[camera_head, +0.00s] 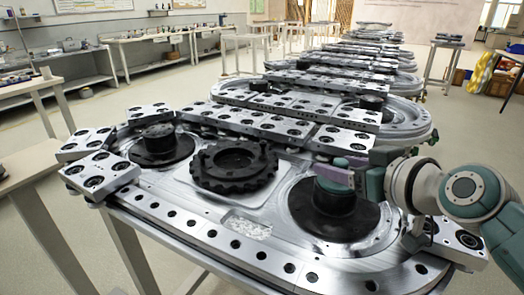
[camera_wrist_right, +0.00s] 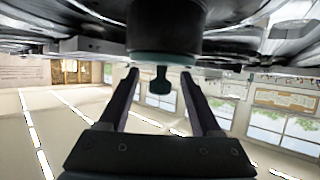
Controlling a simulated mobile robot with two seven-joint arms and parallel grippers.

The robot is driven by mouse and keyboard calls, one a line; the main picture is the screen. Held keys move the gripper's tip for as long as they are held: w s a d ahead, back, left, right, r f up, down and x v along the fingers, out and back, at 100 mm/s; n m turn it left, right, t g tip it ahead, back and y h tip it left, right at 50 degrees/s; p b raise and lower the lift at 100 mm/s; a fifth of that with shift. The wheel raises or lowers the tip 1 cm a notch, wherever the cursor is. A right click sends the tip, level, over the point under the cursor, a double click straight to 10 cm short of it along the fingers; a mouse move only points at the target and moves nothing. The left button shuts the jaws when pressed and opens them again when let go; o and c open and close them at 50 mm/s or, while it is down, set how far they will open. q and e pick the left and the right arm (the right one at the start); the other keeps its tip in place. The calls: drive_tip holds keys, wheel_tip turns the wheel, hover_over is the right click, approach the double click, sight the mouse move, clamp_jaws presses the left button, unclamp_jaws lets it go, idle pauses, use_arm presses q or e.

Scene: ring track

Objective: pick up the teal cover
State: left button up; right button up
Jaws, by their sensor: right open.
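The teal cover (camera_head: 333,186) sits on top of a dark round hub at the right front of the metal track plate. My right gripper (camera_head: 350,174), with purple fingers, reaches in from the right and is at the cover's top, partly hiding it. In the right wrist view, which looks upside down, the cover shows as a teal rim (camera_wrist_right: 165,59) with a small dark teal knob (camera_wrist_right: 159,82). The open fingers of the right gripper (camera_wrist_right: 160,74) stand on either side of the knob, with a gap to each side. My left gripper is not in view.
A black toothed ring (camera_head: 234,166) lies left of the hub, and another dark hub (camera_head: 160,146) stands further left. Metal blocks with holes (camera_head: 101,176) line the plate's edges. More track units run away behind. Workbenches (camera_head: 150,45) stand along the back left.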

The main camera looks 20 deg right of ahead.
drive_tip(key=shift+c, duration=0.2)
clamp_jaws()
idle(0.4)
